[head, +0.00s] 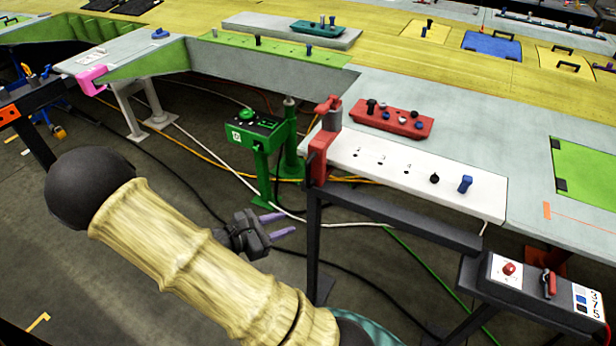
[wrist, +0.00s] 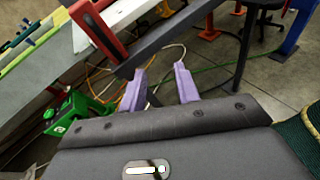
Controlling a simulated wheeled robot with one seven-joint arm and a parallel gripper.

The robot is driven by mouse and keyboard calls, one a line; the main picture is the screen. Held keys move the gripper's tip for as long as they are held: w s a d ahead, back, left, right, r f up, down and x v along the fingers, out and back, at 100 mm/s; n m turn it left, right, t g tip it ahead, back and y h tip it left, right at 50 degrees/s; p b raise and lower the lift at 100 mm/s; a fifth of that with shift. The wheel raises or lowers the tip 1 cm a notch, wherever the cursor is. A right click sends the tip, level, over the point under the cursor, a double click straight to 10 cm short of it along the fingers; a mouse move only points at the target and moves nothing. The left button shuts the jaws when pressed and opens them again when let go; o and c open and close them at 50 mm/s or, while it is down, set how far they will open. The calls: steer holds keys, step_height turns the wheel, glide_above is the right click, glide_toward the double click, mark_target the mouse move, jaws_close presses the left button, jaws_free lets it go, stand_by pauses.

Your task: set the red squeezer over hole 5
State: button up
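The red squeezer (head: 320,158) is a C-shaped red tool with a grey-brown cylinder on top. It sits at the left end of the white strip (head: 400,178), gripping over its edge; in the wrist view its red body (wrist: 97,22) is at the top. The strip has a row of small numbered holes, then a black fastener (head: 434,178) and a blue fastener (head: 465,184) to the right. I cannot read which hole is 5. My gripper (head: 289,223) is left of and below the squeezer, apart from it. Its purple fingers (wrist: 160,70) are spread and empty.
A red tray (head: 392,121) with several fasteners lies behind the strip. A green stand (head: 257,135) is left of the squeezer. A dark beam and legs (head: 395,215) run under the strip. A control box (head: 533,285) stands at lower right. Cables cross the floor.

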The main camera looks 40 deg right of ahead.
mark_target(308, 185)
steer(key=w+n+t+h, duration=0.1)
steer(key=w, duration=0.1)
steer(key=w+n+t+h, duration=0.1)
steer(key=n+t, duration=0.1)
steer(key=w+n+t, duration=0.1)
steer(key=w+n, duration=0.1)
steer(key=shift+w+a+r+t+h, duration=0.15)
steer(key=shift+w+a+t+h, duration=0.15)
steer(key=shift+w+h, duration=0.1)
steer(key=w+d+p, duration=0.1)
steer(key=d, duration=0.4)
steer(key=w+d+p, duration=0.1)
steer(key=d+p, duration=0.1)
steer(key=d, duration=0.4)
steer(key=w+d+p, duration=0.1)
steer(key=d, duration=0.5)
steer(key=shift+w+p, duration=0.1)
steer(key=shift+p, duration=0.2)
steer(key=shift+c, duration=0.4)
jaws_close()
